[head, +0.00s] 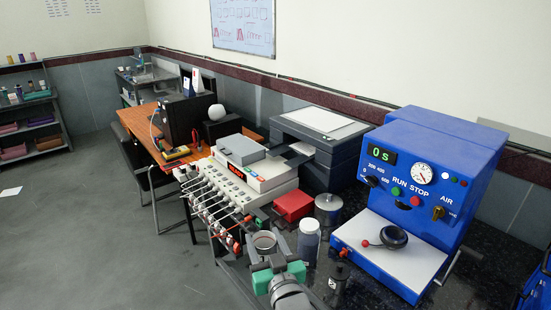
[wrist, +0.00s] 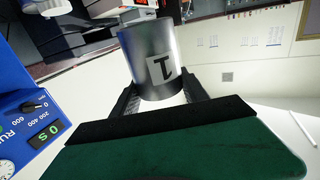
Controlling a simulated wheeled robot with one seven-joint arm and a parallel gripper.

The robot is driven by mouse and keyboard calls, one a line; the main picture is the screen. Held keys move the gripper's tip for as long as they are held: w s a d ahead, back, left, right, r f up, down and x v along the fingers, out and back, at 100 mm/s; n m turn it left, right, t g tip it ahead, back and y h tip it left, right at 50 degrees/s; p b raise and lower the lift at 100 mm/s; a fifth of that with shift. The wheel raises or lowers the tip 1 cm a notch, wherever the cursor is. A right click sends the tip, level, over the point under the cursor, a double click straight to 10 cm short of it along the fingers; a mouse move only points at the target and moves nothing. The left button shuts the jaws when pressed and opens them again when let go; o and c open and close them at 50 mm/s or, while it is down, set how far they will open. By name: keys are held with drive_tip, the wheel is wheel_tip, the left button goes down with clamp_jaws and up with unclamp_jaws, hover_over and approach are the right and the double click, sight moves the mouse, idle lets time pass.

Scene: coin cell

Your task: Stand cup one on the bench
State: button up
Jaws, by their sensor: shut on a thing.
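The bench (head: 475,292) has a dark speckled top. The cup appears held up in the air; its height above the bench is hard to judge.
A clear jar with a white lid (head: 309,241), a metal canister (head: 328,208), a red box (head: 293,206) and a small black object (head: 339,277) stand close to the right. A blue machine (head: 415,190) takes up the bench's right part. A multichannel tester (head: 235,182) stands left.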

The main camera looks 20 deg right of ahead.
drive_tip(key=w+d+f+m+g+h, duration=0.15)
drive_tip(key=d+h, duration=0.25)
drive_tip(key=d, duration=0.5)
drive_tip(key=d+f+m+h, duration=0.2)
drive_tip(key=d+m+h, duration=0.1)
drive_tip(key=d, duration=0.6)
drive_tip(key=s+d+f+m+g+h, duration=0.2)
drive_tip(key=s+d+f+h, duration=0.1)
drive_tip(key=d, duration=0.6)
drive_tip(key=s+d+f+m+g+h, duration=0.2)
drive_tip(key=s+d, duration=0.3)
drive_tip(key=d, duration=0.5)
drive_tip(key=shift+f+m+h, duration=0.45)
drive_tip(key=shift+f+h, duration=0.15)
